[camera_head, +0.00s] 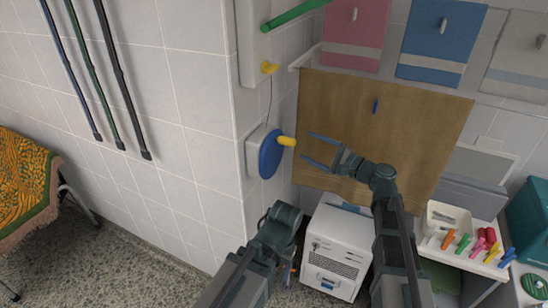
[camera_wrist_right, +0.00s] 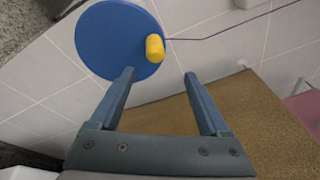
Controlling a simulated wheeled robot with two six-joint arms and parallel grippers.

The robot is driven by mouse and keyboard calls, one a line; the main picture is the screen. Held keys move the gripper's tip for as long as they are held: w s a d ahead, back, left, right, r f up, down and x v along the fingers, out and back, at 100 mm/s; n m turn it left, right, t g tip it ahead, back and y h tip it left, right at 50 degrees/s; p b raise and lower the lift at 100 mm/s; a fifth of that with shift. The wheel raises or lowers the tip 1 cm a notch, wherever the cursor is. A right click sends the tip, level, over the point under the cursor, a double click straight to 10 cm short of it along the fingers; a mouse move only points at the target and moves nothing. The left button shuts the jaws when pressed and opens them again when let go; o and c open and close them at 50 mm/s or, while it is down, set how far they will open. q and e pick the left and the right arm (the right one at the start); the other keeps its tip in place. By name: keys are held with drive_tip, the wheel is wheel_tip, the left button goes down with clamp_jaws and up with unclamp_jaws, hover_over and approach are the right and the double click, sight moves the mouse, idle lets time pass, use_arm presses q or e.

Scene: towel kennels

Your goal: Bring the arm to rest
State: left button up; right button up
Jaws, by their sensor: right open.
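My right gripper (camera_head: 307,147) is open and empty, its two blue-grey fingers pointing left toward a blue disc (camera_head: 270,156) with a yellow knob (camera_head: 287,141). In the head view a small gap shows between the fingertips and the knob. In the right wrist view the open right gripper (camera_wrist_right: 158,73) has the blue disc (camera_wrist_right: 104,40) and yellow knob (camera_wrist_right: 154,48) beyond its fingertips, with nothing between the fingers.
A brown towel (camera_head: 388,120) hangs close behind the right gripper. A white cabinet (camera_head: 336,248) stands below. A white table (camera_head: 484,264) with a tray (camera_head: 437,216) and coloured pegs is at right.

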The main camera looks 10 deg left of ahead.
drive_tip(key=shift+d, duration=0.15)
drive_tip(key=s+d+f+n+g+h, duration=0.2)
drive_tip(key=s+f+n+g+h, duration=0.5)
drive_tip(key=s+f, duration=0.65)
drive_tip(key=s+d+f+n+g+h, duration=0.2)
drive_tip(key=s+d+f+n+h, duration=0.3)
drive_tip(key=s+d+f+h, duration=0.5)
drive_tip(key=s+a+r+n+p, duration=0.3)
drive_tip(key=s+a+r+n, duration=0.1)
drive_tip(key=a, duration=0.4)
drive_tip(key=shift+s+a+r+g+y, duration=0.2)
drive_tip(key=shift+r+g+y, duration=0.1)
drive_tip(key=shift+r+g, duration=0.15)
